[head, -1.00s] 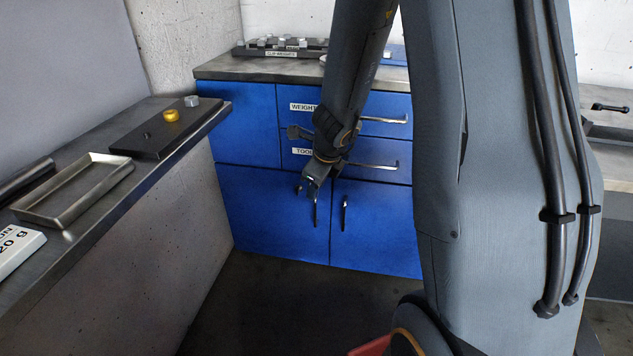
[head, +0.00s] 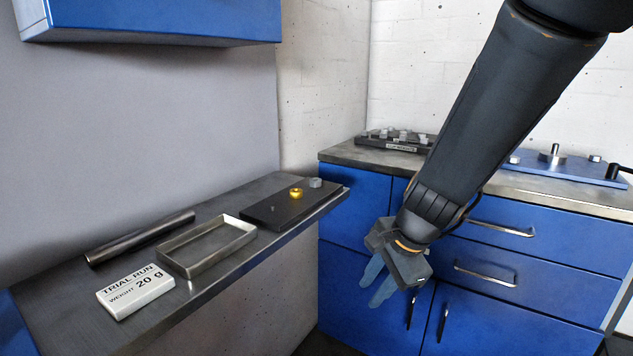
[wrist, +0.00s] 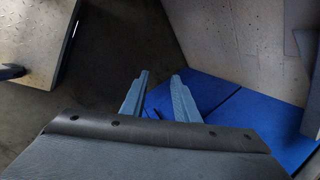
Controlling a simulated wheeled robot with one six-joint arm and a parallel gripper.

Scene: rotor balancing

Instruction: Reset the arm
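My arm reaches down from the upper right of the head view, bent at the wrist. My gripper (head: 369,297) hangs in the air in front of the blue cabinet doors, pointing down and left. In the wrist view my gripper (wrist: 160,75) shows two blue-grey fingers standing apart with nothing between them. Beyond the fingers are the dark floor and blue cabinet panels (wrist: 205,92).
The left bench holds a sign reading "TRIAL RUN WEIGHT 20 g" (head: 135,291), a metal tray (head: 165,262), a dark rod (head: 140,238) and a dark plate (head: 268,212) with a gold ring (head: 296,193). A blue wall cabinet (head: 150,18) hangs above. A blue device (head: 570,168) stands on the back counter.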

